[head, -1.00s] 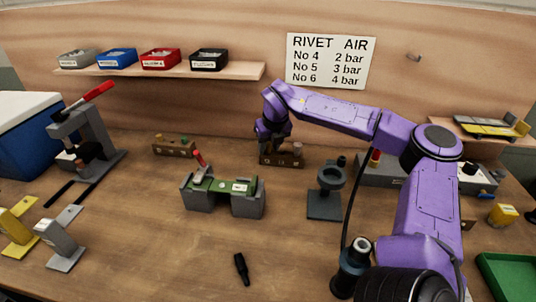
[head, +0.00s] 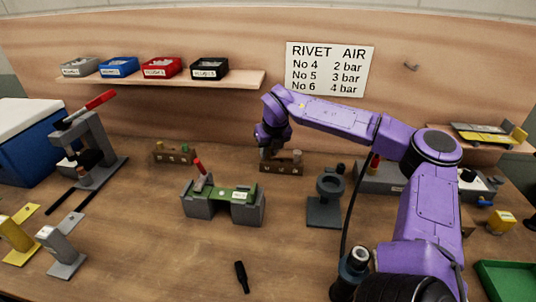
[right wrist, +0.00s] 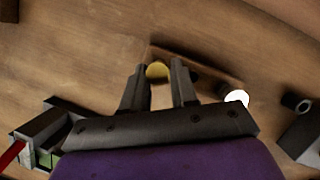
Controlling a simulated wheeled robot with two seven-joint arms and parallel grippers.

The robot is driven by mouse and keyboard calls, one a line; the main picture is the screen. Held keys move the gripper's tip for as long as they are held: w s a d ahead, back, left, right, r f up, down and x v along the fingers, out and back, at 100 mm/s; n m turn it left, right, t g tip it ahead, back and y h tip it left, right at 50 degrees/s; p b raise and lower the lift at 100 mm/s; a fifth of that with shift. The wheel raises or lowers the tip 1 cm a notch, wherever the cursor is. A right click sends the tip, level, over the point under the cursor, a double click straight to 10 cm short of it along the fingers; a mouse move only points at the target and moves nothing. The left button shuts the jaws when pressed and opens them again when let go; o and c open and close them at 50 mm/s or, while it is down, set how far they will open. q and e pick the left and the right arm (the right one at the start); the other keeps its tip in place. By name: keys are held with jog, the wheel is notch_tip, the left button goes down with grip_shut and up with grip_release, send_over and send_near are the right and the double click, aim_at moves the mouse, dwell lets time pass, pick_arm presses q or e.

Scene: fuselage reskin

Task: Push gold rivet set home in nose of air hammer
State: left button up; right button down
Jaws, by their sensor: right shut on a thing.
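My right gripper (head: 272,152) reaches down at the left end of a small wooden rack (head: 283,170) at the back of the bench. In the right wrist view its two fingers (right wrist: 160,82) are close together around the gold rivet set (right wrist: 157,71), seen from above as a round gold top. I cannot tell whether the set is seated in the rack or lifted. A dark upright cylinder with a pale ring at its top (head: 356,262), apparently the air hammer, stands at the front right beside my arm. My left gripper is not in view.
A silver set (head: 297,156) stands in the rack. A grey ring stand (head: 325,210) is right of it, with a dark hose close by. The front middle is mostly clear.

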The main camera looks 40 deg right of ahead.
jog(key=shift+r+p, duration=0.8)
jog(key=shift+r, duration=0.3)
jog(key=shift+r, duration=0.1)
notch_tip(320, 180, up, 3)
jog(key=p, duration=0.2)
jog(key=shift+p, duration=0.35)
jog(key=shift+a, duration=0.1)
